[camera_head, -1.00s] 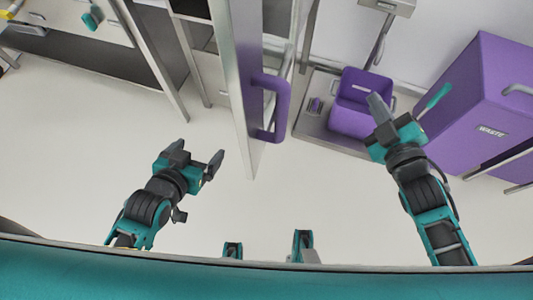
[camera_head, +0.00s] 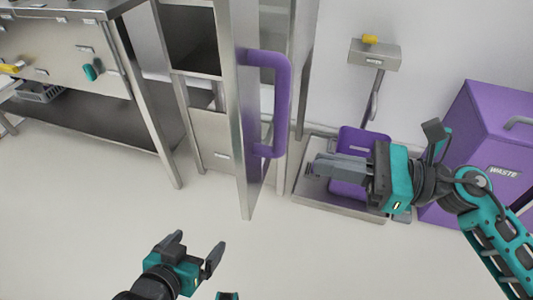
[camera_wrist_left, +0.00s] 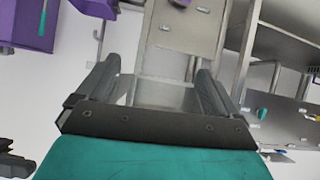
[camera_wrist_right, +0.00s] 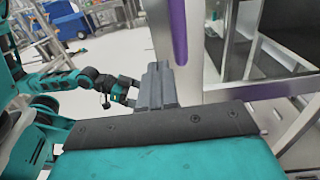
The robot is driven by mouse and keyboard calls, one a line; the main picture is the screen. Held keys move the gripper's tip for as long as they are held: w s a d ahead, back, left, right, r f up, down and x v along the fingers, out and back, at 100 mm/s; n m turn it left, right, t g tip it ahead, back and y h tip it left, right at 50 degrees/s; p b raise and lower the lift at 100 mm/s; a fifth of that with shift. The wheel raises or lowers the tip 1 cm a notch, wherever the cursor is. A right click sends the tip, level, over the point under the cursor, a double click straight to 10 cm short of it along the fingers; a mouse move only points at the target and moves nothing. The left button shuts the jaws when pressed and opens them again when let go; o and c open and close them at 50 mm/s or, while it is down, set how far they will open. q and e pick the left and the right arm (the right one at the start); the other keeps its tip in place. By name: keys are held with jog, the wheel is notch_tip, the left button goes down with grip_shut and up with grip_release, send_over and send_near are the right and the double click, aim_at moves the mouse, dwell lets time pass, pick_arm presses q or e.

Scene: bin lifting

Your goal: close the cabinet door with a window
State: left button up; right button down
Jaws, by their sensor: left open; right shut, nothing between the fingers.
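The cabinet door (camera_head: 241,150) is steel and stands swung open, seen nearly edge-on in the head view. Its large purple handle (camera_head: 283,105) is on its right side; the purple strip (camera_wrist_right: 179,30) in the right wrist view looks like this handle. The window pane is hard to make out. My right gripper (camera_head: 314,167) is shut and empty, its tips pointing left, just right of the handle in the head view. I cannot tell whether it touches the door. My left gripper (camera_head: 199,244) is open and empty, low in front and left of the door.
The cabinet body (camera_head: 212,135) stands behind the door, with a steel table (camera_head: 60,45) to its left. A purple tub (camera_head: 362,145) on a steel base and a purple waste bin (camera_head: 480,135) stand to the right. The floor in front is clear.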

aim_at(247, 149)
jog(key=x, duration=1)
jog(key=shift+a, duration=0.15)
jog(key=shift+a+p, duration=0.1)
jog(key=shift+p, duration=0.2)
